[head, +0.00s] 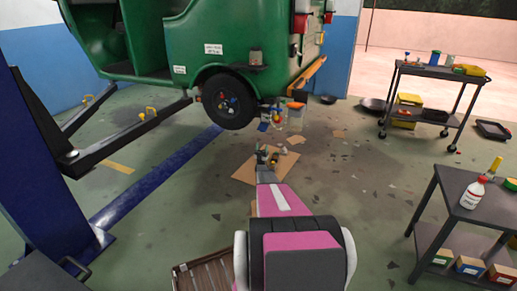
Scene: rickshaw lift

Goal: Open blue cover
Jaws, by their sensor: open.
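No single thing stands out as the blue cover. A long blue strip (160,185) lies across the floor beside the lift post. A small blue piece (263,127) shows by the parts near the rickshaw's rear wheel, too small to make out. My gripper (267,150) is at the end of my pink arm, in front of the rickshaw's rear, over a brown cardboard sheet (243,172). It is open. It appears small, and whether it touches anything cannot be told.
The green rickshaw (195,45) is raised on a lift with a dark blue post (45,190) at left. A tool cart (440,72) stands at back right. A nearer cart (460,205) holds a white bottle (473,194) and several boxes below. Floor between is mostly clear, with scraps.

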